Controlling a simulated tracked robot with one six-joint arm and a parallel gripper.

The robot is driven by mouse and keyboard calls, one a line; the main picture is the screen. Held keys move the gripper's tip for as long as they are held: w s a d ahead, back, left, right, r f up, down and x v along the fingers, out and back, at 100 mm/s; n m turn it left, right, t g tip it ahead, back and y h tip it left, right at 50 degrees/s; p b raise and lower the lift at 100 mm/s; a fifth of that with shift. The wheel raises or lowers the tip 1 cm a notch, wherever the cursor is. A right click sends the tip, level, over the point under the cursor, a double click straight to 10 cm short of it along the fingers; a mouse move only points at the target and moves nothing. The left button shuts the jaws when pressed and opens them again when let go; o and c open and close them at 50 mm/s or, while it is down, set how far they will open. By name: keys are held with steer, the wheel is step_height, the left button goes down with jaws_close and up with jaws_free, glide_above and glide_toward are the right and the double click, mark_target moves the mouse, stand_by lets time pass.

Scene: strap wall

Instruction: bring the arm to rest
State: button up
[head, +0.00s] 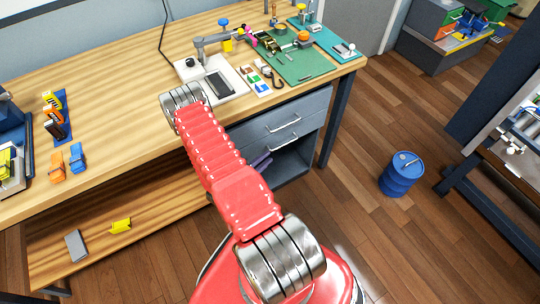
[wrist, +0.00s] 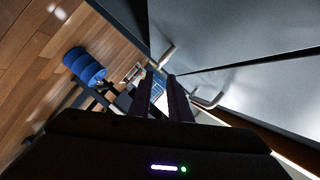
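My red arm (head: 222,160) stretches from my base at the bottom up to a silver joint over the bench's front edge, then folds out of sight beneath. My gripper (wrist: 160,80) shows in the wrist view as two dark fingers with a clear gap between them and nothing held. In the head view it is mostly hidden behind the arm; a small dark purple part (head: 262,161) shows beside the drawers. In the wrist view, grey drawer fronts (wrist: 240,50) with pale handles are close on the right of the fingers.
The wooden workbench (head: 130,75) carries a white device (head: 215,85), a green mat (head: 305,68) with parts, and orange and blue clips (head: 58,168). A blue drum (head: 401,174) stands on open floor at the right. A yellow block (head: 121,226) lies on the lower shelf.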

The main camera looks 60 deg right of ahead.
steer(key=shift+a, duration=0.45)
stand_by(0.5)
